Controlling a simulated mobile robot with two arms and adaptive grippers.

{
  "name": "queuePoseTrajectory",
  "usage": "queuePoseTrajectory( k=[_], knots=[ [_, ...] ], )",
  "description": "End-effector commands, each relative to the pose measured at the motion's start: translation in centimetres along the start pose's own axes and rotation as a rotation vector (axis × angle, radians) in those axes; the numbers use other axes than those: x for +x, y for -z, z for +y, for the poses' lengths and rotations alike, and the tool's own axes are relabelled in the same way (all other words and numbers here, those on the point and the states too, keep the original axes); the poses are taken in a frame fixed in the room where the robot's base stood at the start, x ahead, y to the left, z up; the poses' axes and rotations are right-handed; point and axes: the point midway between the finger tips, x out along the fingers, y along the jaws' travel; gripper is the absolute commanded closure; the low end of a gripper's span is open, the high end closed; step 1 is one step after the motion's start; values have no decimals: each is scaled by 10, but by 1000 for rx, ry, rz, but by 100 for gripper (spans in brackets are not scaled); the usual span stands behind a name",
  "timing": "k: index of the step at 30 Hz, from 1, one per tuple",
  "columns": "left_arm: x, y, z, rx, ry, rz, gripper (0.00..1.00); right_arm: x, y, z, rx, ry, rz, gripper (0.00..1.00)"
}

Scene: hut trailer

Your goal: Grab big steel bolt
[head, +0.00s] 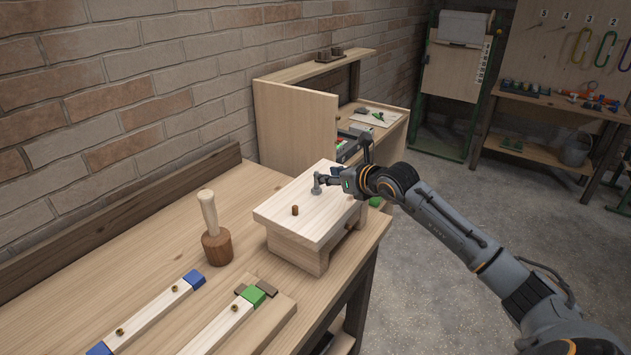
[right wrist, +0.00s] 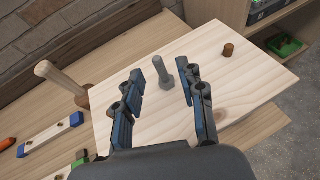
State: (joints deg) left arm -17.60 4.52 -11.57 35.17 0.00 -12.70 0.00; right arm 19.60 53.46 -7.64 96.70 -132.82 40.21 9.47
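The big steel bolt (head: 316,186) is grey and stands upright on a pale wooden block (head: 284,227) on the bench. It also shows in the right wrist view (right wrist: 165,78). My right gripper (right wrist: 165,75) is open, with one finger on each side of the bolt and visible gaps between them. In the head view my right gripper (head: 325,181) reaches the bolt from the right; its far finger is partly hidden. My left gripper is not in view.
A small brown peg (head: 295,210) stands on the same block. A wooden mallet (head: 214,228) stands to its left on the bench (head: 130,245). Pale bars with blue (head: 194,280) and green ends lie in front. A raised wooden cabinet (head: 296,125) stands behind the block.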

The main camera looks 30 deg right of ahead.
Motion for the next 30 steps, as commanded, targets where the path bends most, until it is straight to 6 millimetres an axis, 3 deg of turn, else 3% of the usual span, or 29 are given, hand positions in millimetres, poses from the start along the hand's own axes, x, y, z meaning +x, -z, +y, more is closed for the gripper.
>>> queuePoseTrajectory(
  k=[3, 6, 12, 16, 26, 27, 30],
  knots=[
    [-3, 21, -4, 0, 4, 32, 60, 6, -1, 1, -1, -1, -1, 61],
    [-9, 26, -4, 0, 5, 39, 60, 12, -4, 1, 0, -1, -1, 61],
    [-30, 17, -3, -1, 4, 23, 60, 37, -9, 4, 2, -2, -1, 61],
    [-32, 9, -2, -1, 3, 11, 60, 51, -5, 3, 2, -1, -1, 61],
    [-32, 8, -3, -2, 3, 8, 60, 58, -2, 3, -1, -1, 0, 61],
    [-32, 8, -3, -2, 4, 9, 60, 58, -2, 3, -1, -1, 0, 63],
    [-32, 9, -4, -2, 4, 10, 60, 58, -2, 3, -1, -1, 0, 83]
  ],
)
